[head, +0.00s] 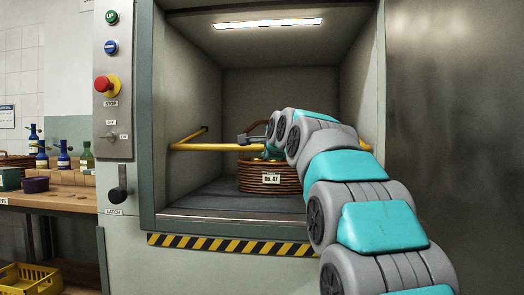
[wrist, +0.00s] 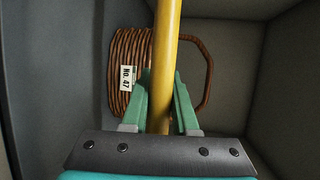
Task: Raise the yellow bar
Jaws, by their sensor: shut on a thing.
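The yellow bar (head: 222,147) runs level across the open compartment in the head view, in front of a brown wicker basket. In the wrist view the bar (wrist: 166,60) passes between the two green fingers of my gripper (wrist: 160,100), which is shut on it. In the head view my gripper (head: 270,152) is at the bar, partly hidden by my arm. My arm also hides the bar's right part.
The basket (head: 262,185), labelled "No. 47", stands on the compartment floor just behind the bar. A control panel with a latch handle (head: 120,184) is to the left of the opening. A striped sill (head: 230,245) edges the front. A bench with bottles (head: 63,158) is further left.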

